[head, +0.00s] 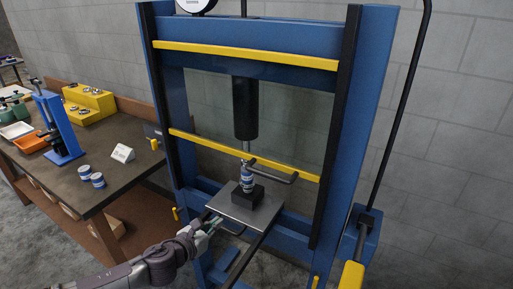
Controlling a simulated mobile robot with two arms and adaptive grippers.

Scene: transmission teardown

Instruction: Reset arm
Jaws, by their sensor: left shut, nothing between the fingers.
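My left gripper (213,224) is shut and empty at the near left edge of the press plate (234,211). Its arm comes in from the lower left. I cannot tell whether the fingertips touch the plate. The blue hydraulic press (176,100) stands in the middle, with a dark ram (245,108) pointing down. Under the ram, a small blue and silver part (247,181) stands upright on a black block (259,196) on the plate. My right gripper is not in view.

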